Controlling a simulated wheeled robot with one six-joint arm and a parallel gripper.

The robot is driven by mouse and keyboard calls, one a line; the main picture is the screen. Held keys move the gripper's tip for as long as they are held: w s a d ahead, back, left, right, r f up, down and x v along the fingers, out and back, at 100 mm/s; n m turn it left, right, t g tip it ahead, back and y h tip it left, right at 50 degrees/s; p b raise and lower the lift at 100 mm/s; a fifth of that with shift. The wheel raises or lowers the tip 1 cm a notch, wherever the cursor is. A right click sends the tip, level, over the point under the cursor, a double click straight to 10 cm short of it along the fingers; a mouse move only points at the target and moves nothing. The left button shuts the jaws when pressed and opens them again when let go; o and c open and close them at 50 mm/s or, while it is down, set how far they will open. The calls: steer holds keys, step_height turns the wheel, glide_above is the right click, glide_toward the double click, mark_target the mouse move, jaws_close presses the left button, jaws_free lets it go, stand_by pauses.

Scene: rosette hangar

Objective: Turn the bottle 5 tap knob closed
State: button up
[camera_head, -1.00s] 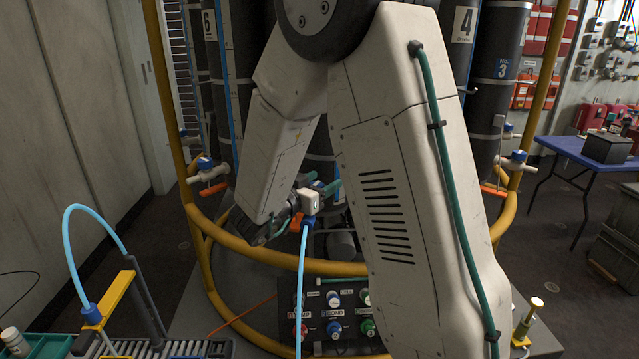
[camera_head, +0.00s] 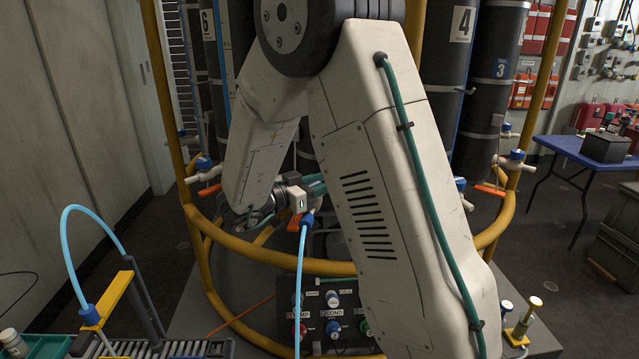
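The number 5 bottle is not identifiable; its label is hidden behind my arm. A tap in front of the middle bottles shows a blue collar (camera_head: 307,219) with a light blue hose hanging from it. An orange knob part (camera_head: 294,225) shows beside the collar. My gripper (camera_head: 298,199) is at this tap, mostly side-on and small, with a pale block just above the orange part. The fingertips are not clear, so I cannot tell if they touch the knob or are open.
A yellow ring frame (camera_head: 255,249) surrounds the bottles. Another tap with an orange handle (camera_head: 209,190) is at left, and one at right (camera_head: 490,190). A valve panel (camera_head: 318,320) sits below. A blue table (camera_head: 570,150) stands at right.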

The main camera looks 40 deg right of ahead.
steer(key=m+g, duration=0.2)
steer(key=g, duration=0.1)
steer(key=m+g+y, duration=0.1)
steer(key=g, duration=0.1)
steer(key=shift+s+m, duration=0.25)
steer(key=shift+m, duration=0.05)
steer(key=shift+s+a+m+g+y, duration=0.15)
steer(key=shift+m+g+y, duration=0.65)
steer(key=shift+g, duration=0.45)
steer(key=shift+s+a+m+g+y, duration=0.1)
steer(key=shift+m+g+y, duration=0.5)
steer(key=shift+m+g, duration=0.5)
steer(key=shift+g, duration=0.35)
steer(key=o, duration=1)
